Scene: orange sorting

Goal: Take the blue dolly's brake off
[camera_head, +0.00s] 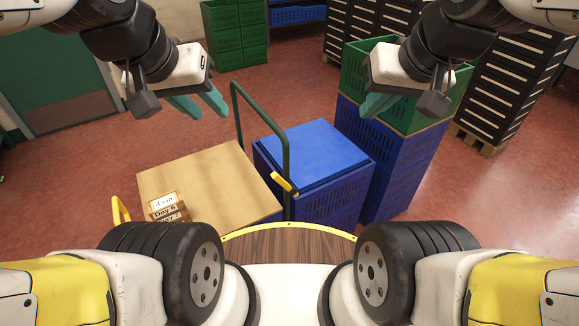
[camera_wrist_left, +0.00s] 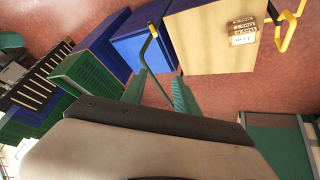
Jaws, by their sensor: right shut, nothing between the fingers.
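A yellow loop (camera_head: 118,212) shows at the box's left. No part is clearly a dolly base; wheels and any brake on them are hidden. My left gripper (camera_head: 199,105) is open and empty above and behind the box; its spread fingers (camera_wrist_left: 159,94) show in the left wrist view. My right gripper (camera_head: 376,92) is shut and empty, near the green crate.
A blue crate stack (camera_head: 320,190) stands right of the handle. Dark crates (camera_head: 505,85) stand at the right, green crates (camera_head: 235,30) at the back. Red floor (camera_head: 95,150) is clear at left.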

